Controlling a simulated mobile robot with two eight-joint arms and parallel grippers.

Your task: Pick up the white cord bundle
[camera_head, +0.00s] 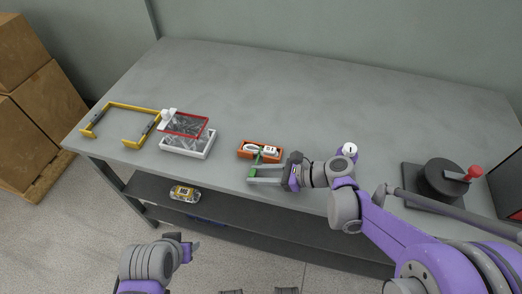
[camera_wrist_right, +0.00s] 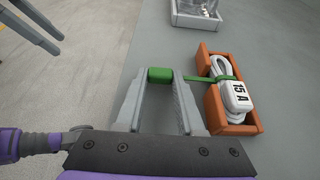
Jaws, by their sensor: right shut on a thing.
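The white cord bundle (camera_head: 254,148) lies in an orange holder (camera_head: 243,155) near the table's front edge. In the right wrist view the bundle (camera_wrist_right: 236,93), with a "15 A" label, sits between the orange holder's (camera_wrist_right: 247,129) end walls. A green strap (camera_wrist_right: 201,79) crosses it and leads to a green block (camera_wrist_right: 160,74). My right gripper (camera_head: 250,174) is shut on that green block, beside the holder on its near side; its fingers also show in the right wrist view (camera_wrist_right: 160,82). My left gripper (camera_head: 189,245) is low, in front of the table; its opening is unclear.
On the grey table (camera_head: 330,100) are a yellow frame (camera_head: 128,107), a white tray (camera_head: 190,149) with a red-rimmed part, and a dark round device (camera_head: 440,180) with a red knob. A yellowish item (camera_head: 184,193) lies on the lower shelf. The table's back middle is clear.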

